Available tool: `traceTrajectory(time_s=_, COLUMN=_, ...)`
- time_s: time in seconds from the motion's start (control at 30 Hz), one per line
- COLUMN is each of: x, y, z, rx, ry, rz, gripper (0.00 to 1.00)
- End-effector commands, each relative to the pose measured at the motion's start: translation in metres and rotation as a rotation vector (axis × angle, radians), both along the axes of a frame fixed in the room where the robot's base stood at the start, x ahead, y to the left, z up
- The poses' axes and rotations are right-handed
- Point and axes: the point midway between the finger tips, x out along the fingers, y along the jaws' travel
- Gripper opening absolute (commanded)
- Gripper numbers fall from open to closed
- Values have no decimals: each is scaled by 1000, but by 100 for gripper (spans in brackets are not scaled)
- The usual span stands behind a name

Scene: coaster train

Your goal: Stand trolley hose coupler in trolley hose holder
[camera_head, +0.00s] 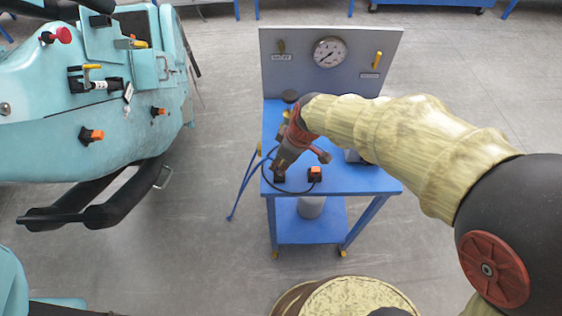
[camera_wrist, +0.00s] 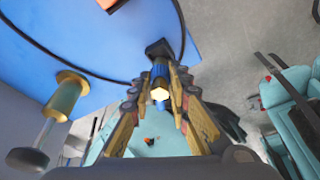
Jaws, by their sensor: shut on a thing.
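My gripper (camera_head: 281,172) reaches down over the front left corner of the blue trolley top. In the wrist view my gripper (camera_wrist: 158,82) is shut on the trolley hose coupler, a small blue piece (camera_wrist: 160,71) with a pale brass end facing the camera. A black block (camera_wrist: 158,47), which looks like the trolley hose holder, sits at the coupler's far end near the trolley edge. I cannot tell whether the coupler is in it or only close to it. In the head view my gripper mostly hides the coupler.
A black hose (camera_head: 268,165) loops over the trolley's left edge. An orange-topped black block (camera_head: 314,173) stands right of my gripper. The grey panel (camera_head: 290,65) with a gauge (camera_head: 330,52) rises behind. A teal coaster car (camera_head: 40,130) stands left, with floor between.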

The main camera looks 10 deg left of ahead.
Motion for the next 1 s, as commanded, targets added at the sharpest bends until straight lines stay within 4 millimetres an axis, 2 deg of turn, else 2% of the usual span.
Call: traceTrajectory(time_s=1.0, x=0, y=0, z=-17, rx=0, ry=0, rz=0, gripper=0)
